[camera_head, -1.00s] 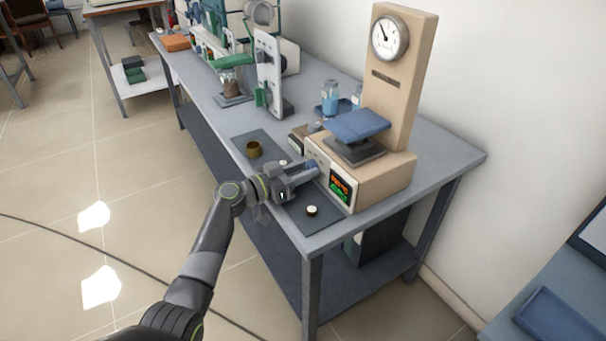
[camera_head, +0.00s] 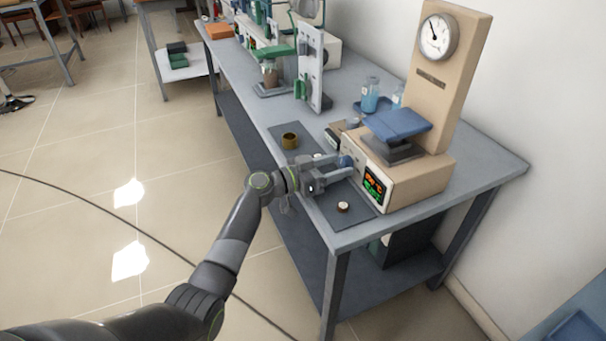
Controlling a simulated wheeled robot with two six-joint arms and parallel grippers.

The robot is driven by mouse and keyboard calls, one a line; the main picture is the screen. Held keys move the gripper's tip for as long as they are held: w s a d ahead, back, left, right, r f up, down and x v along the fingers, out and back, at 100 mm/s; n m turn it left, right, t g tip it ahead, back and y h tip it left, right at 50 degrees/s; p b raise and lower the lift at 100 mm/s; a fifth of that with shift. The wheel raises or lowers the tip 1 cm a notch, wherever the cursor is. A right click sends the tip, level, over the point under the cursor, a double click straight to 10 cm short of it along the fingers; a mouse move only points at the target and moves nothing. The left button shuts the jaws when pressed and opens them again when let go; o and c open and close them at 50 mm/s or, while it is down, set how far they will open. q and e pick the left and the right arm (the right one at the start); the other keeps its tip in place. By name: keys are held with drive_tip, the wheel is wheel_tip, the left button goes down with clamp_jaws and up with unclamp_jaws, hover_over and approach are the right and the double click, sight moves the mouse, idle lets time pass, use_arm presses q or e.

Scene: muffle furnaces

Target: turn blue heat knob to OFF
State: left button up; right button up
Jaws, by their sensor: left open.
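The blue heat knob (camera_head: 346,161) is on the front face of the beige furnace unit (camera_head: 412,182), left of its lit red and green display (camera_head: 375,187). My left gripper (camera_head: 341,168) is at the front of this unit, its fingers pointing at the knob. The gripper is open, with the fingertips at or very near the knob; I cannot tell whether they touch it. The knob's pointer and any OFF mark are too small to read. My right gripper is out of view.
A dark mat (camera_head: 352,192) on the grey bench carries a small round white-topped piece (camera_head: 343,207) and a brass cup (camera_head: 290,141). A blue platform (camera_head: 398,124) and a gauge column (camera_head: 440,80) rise above the unit. Blue bottles (camera_head: 370,95) stand behind. Floor left of the bench is open.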

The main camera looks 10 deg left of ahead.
use_arm(q)
drive_tip(key=b+v, duration=0.2)
drive_tip(key=v, duration=1.4)
drive_tip(key=shift+s+a, duration=0.2)
drive_tip(key=shift+a, duration=0.05)
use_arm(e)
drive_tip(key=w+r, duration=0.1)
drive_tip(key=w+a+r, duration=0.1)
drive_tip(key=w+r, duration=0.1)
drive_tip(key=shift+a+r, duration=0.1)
